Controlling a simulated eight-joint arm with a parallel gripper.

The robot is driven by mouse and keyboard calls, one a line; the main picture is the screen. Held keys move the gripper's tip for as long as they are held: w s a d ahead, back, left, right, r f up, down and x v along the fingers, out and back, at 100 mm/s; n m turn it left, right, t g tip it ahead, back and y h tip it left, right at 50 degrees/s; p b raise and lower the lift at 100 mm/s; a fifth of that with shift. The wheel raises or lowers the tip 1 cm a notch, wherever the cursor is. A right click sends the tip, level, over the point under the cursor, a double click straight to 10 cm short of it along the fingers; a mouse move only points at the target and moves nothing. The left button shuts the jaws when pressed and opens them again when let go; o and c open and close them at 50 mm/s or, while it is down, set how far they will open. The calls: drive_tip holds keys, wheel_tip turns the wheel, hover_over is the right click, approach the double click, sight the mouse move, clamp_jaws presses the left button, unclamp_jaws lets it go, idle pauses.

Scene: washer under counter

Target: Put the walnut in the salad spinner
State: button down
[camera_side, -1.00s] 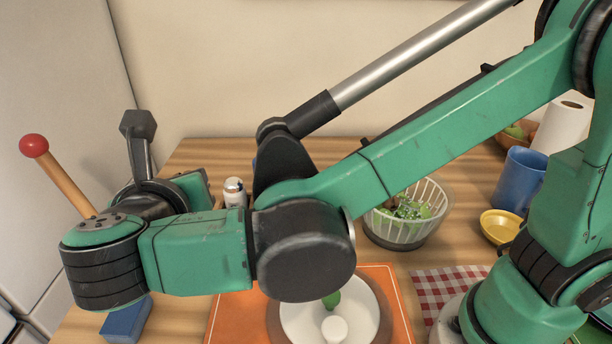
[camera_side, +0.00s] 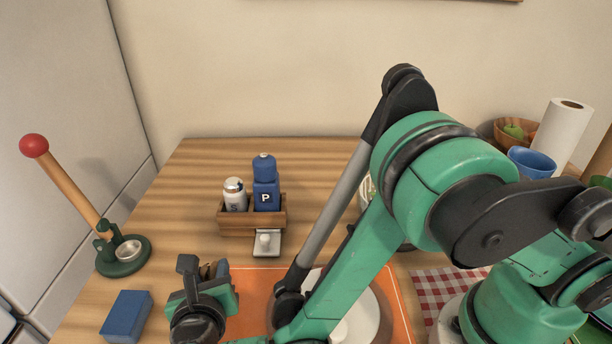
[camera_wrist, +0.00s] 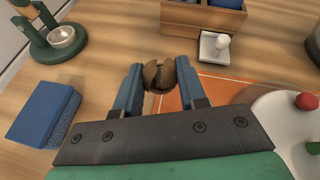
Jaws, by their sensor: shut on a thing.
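The walnut (camera_wrist: 159,76) is brown and round with a dark gap down its front. My gripper (camera_wrist: 158,70) is shut on it, one blue finger on each side, in the wrist view. In the side view my gripper (camera_side: 206,270) is low over the left of the table, near the orange mat's left edge; the walnut is hard to make out there.
A lever tool with a red knob (camera_side: 34,146) and a green base (camera_side: 123,268) stands at left. A blue block (camera_side: 126,315) lies before it. A wooden caddy (camera_side: 238,221) holds two shakers. A white plate (camera_wrist: 282,120) lies on the orange mat (camera_wrist: 225,90).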

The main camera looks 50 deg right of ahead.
drive_tip(key=shift+f, duration=2)
drive_tip(key=shift+f, duration=0.15)
drive_tip(key=shift+c, duration=2.4)
unclamp_jaws()
